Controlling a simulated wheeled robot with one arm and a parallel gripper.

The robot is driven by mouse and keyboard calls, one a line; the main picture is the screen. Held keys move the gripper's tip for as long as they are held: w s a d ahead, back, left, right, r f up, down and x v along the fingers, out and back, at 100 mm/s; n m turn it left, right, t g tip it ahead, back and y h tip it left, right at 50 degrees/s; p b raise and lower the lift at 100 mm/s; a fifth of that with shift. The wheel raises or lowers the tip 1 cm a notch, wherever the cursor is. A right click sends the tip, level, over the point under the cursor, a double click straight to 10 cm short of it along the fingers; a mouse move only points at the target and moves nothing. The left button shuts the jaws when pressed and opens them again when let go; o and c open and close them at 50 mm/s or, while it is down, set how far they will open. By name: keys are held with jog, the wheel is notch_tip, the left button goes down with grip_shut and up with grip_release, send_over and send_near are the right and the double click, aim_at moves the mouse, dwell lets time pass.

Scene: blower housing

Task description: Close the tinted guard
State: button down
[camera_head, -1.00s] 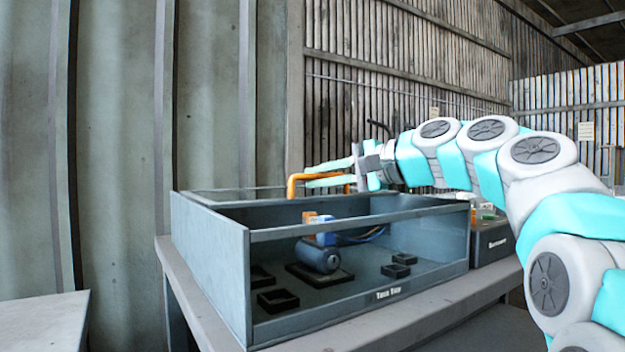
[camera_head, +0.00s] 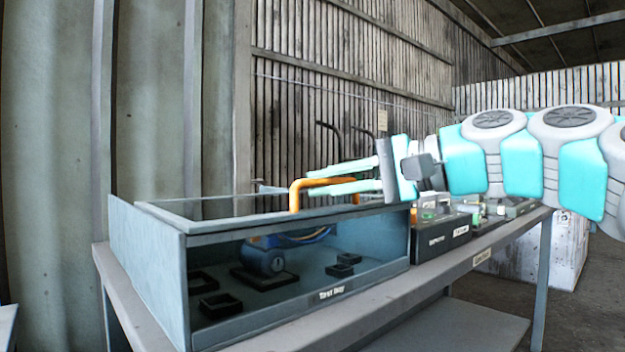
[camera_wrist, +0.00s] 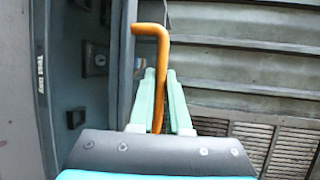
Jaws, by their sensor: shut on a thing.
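The tinted guard (camera_head: 232,216) shows as a grey-framed, see-through panel at the top of the open-looking blue-grey test bay (camera_head: 148,262). It looks nearly level with the rim; I cannot tell whether it touches all round. Its orange bar handle (camera_head: 296,193) stands up from the top. My gripper (camera_head: 312,183) reaches in from the right, its pale green fingers shut on the handle. In the wrist view, the orange handle (camera_wrist: 158,45) passes between the fingers of my gripper (camera_wrist: 160,76), and its bent end shows beyond the tips.
Inside the bay are a blue-grey motor (camera_head: 265,261) and several small black trays (camera_head: 222,304). The bay stands on a grey bench (camera_head: 440,278). Dark bins (camera_head: 440,238) with small parts stand to its right. A corrugated wall (camera_head: 50,130) is close behind.

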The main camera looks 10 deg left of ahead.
jog(key=shift+s+d+f, duration=0.1)
jog(key=shift+f, duration=0.05)
jog(key=c, duration=0.9)
grip_release()
jog(key=shift+d, duration=0.1)
jog(key=v, duration=0.7)
jog(key=shift+s+d, duration=0.1)
jog(key=shift+d, duration=0.3)
